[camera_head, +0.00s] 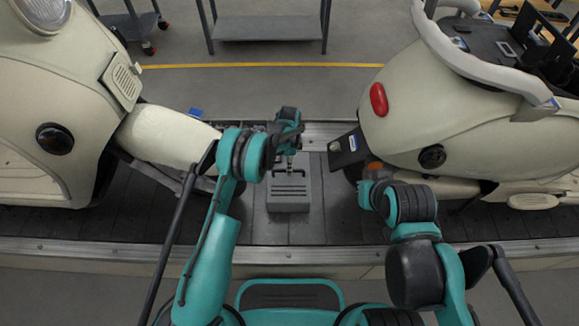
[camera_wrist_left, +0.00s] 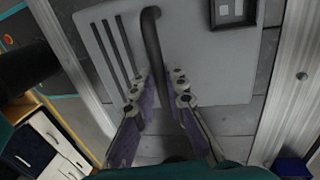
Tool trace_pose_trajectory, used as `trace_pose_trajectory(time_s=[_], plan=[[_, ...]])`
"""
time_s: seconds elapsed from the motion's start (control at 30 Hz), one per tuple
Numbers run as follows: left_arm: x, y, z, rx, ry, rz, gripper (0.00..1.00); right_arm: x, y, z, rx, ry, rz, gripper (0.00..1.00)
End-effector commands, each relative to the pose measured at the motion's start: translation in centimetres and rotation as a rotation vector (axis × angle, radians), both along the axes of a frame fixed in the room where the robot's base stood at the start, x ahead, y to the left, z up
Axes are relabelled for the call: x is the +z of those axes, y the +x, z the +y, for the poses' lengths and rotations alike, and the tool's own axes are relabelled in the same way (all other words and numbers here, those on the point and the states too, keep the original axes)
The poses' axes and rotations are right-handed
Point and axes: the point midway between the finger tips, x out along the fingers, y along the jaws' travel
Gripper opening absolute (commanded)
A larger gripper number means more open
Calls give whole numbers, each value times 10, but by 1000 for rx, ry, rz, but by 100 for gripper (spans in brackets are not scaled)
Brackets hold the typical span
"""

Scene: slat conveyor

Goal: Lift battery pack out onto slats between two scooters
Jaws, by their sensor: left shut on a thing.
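The battery pack (camera_head: 289,194) is a grey box with a dark handle and slots on top. It is upright over the slats between the two scooters; I cannot tell whether a small gap is under it. My left gripper (camera_head: 290,163) points down from above and is shut on the handle. In the left wrist view the fingers (camera_wrist_left: 163,82) close on the dark handle bar (camera_wrist_left: 151,32), above the pack's pale top (camera_wrist_left: 205,70). My right arm hangs over the slats on the right; its fingers are hidden.
A cream scooter (camera_head: 50,110) stands on the left and another (camera_head: 455,105) on the right, its black tail piece (camera_head: 348,148) near the pack. Bare dark slats (camera_head: 290,232) lie in front of the pack. A grey cart (camera_head: 267,27) stands behind the conveyor.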

Motion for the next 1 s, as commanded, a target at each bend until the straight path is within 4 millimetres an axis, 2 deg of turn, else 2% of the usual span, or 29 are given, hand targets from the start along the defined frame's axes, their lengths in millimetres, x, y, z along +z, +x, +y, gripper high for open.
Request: trace_pose_trajectory(time_s=[0.37,0.4,0.5,0.83,1.0], plan=[[-7,0,0,0,0,1,0,0,0,0,0,0,0,0],[-7,0,0,0,0,1,15,0,0,0,0,0,0,0],[-7,0,0,0,0,1,37,0,0,0,0,0,0,0],[-6,1,0,0,0,-1,37,0,0,0,0,0,0,0],[16,5,0,0,0,0,37,0,0,0,0,0,0,0]])
